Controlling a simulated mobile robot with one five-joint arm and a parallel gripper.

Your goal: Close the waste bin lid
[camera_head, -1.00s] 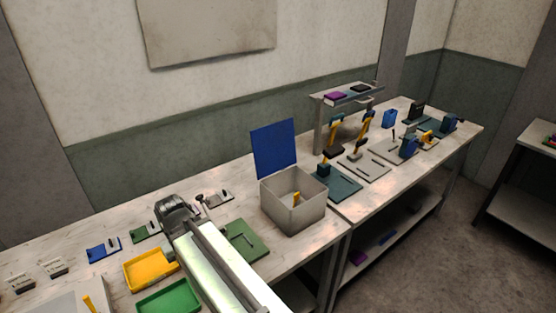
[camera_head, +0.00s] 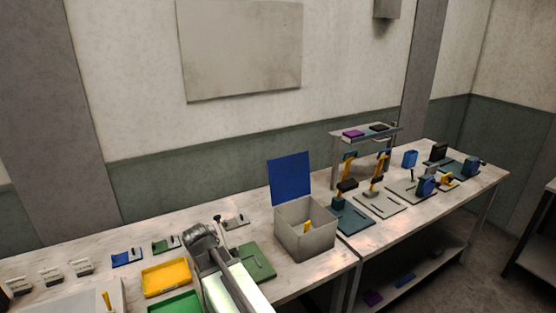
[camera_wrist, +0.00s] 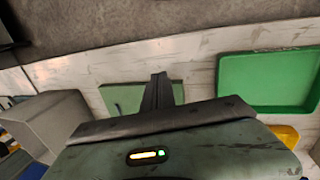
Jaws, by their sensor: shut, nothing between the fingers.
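The waste bin (camera_head: 302,234) is a light grey open box on the bench, with a yellow item (camera_head: 307,226) inside. Its blue lid (camera_head: 290,179) stands up, open, at the bin's back edge. My gripper (camera_head: 203,233) is to the left of the bin, apart from it, over the bench near a green plate (camera_head: 259,262). In the wrist view my gripper (camera_wrist: 159,80) points over the green plate, fingers together and empty. The grey bin (camera_wrist: 55,118) also shows at the left of the wrist view; its lid is not clear there.
A yellow tray (camera_head: 166,278) and a green tray (camera_head: 176,304) lie left of my arm. Small blue and green plates lie behind them. Right of the bin stand several tool stands and a raised shelf (camera_head: 366,134).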

